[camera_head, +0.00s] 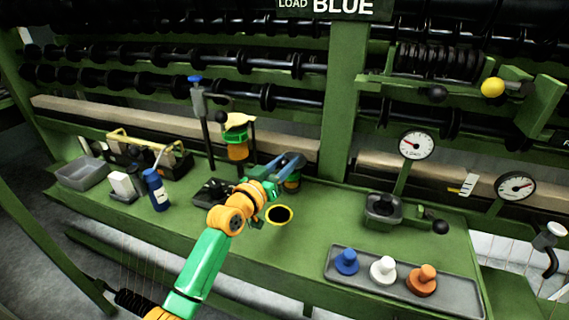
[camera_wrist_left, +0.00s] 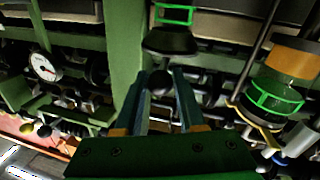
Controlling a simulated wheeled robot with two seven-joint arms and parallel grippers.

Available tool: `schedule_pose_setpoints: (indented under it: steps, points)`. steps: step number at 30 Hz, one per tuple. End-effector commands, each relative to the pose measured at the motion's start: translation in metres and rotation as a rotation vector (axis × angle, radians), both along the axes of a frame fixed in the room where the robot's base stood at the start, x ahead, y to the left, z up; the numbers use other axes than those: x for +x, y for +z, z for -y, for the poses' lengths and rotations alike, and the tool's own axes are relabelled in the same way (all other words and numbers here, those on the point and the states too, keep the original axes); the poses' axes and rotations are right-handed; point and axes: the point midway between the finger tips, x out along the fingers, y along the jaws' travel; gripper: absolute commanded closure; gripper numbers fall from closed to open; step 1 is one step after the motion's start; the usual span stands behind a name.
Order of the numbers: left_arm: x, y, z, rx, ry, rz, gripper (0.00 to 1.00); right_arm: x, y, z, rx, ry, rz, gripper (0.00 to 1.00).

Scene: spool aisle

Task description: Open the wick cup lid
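The wick cup (camera_head: 292,184) stands on the green bench near the post, partly behind my left gripper. Its body has a green band in the left wrist view (camera_wrist_left: 175,14). Its wide dark lid (camera_wrist_left: 170,42) appears upside down there, with a round black knob (camera_wrist_left: 160,83). The lid looks seated on the cup. My left gripper (camera_head: 291,160) is at the top of the cup. In the left wrist view its blue fingers (camera_wrist_left: 164,78) stand apart, with the knob between or just past their tips; contact is unclear. My right gripper is out of view.
A green-and-orange jar (camera_head: 238,150) stands left of the cup. A yellow-rimmed dark hole (camera_head: 279,214) lies in front. A grey tray (camera_head: 449,294) with blue, white and orange pegs is at front right. A blue bottle (camera_head: 156,190) stands left. Dial gauges rise at right.

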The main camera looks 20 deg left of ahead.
Motion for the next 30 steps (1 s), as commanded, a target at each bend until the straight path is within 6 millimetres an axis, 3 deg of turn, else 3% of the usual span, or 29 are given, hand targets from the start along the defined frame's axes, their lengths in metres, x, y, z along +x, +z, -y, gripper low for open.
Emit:
schedule_pose_setpoints:
  steps: [1, 3, 4, 30]
  points:
    - [-0.0001, -0.0001, -0.0001, 0.000, 0.000, 0.000, 0.77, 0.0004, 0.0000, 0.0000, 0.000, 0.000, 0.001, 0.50]
    - [-0.0001, -0.0001, -0.0001, 0.000, 0.000, 0.000, 0.96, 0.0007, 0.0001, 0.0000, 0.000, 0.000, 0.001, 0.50]
    - [-0.0001, -0.0001, -0.0001, 0.000, 0.000, 0.000, 1.00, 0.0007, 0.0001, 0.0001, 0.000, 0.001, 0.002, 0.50]
    - [-0.0002, -0.0002, -0.0002, 0.000, 0.000, -0.001, 1.00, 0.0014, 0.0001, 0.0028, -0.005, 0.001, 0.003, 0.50]
